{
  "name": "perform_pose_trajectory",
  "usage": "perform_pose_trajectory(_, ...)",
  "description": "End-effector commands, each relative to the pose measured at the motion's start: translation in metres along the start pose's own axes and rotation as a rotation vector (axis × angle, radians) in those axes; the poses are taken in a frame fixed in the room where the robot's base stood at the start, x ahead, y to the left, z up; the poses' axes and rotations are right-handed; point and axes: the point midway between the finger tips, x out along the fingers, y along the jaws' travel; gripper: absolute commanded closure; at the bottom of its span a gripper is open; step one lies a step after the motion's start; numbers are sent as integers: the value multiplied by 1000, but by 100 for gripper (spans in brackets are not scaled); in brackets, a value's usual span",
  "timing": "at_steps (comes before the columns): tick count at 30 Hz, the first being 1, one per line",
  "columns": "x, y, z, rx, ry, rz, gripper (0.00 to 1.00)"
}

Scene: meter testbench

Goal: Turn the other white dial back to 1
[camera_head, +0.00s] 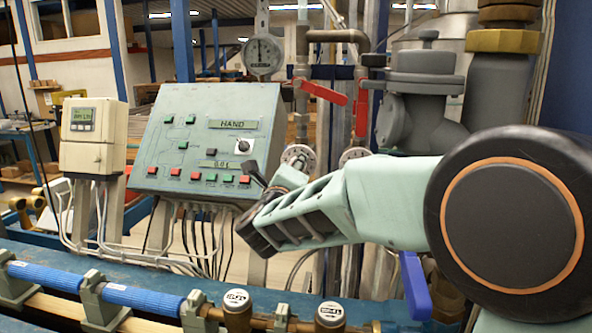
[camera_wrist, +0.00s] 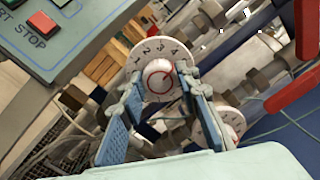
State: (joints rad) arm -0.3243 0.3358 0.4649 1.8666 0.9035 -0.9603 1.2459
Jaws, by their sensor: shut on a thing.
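A round white dial (camera_wrist: 150,48) with black numbers around its rim stands in the middle of the wrist view. Its white centre knob (camera_wrist: 158,77) carries a red mark, and I cannot read which number it points to. My gripper (camera_wrist: 160,88) has its two blue pads on either side of this knob and is shut on it. In the head view the gripper (camera_head: 291,174) reaches the left white dial (camera_head: 298,153) beside the console. A second white dial (camera_wrist: 234,121) is partly hidden behind the right finger; it also shows in the head view (camera_head: 353,154).
A green control console (camera_head: 195,145) with buttons and displays stands left of the dials. Red lever handles (camera_head: 324,93) and pipes are above them. A round gauge (camera_head: 262,55) is higher up. Blue rollers (camera_head: 140,297) run along the front bench.

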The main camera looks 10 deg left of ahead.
Motion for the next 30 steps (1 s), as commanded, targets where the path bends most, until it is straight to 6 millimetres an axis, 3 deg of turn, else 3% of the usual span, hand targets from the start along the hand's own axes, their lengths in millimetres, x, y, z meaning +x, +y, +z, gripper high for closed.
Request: perform_pose_trajectory(30,0,-1,1,-905,-1,0,95)
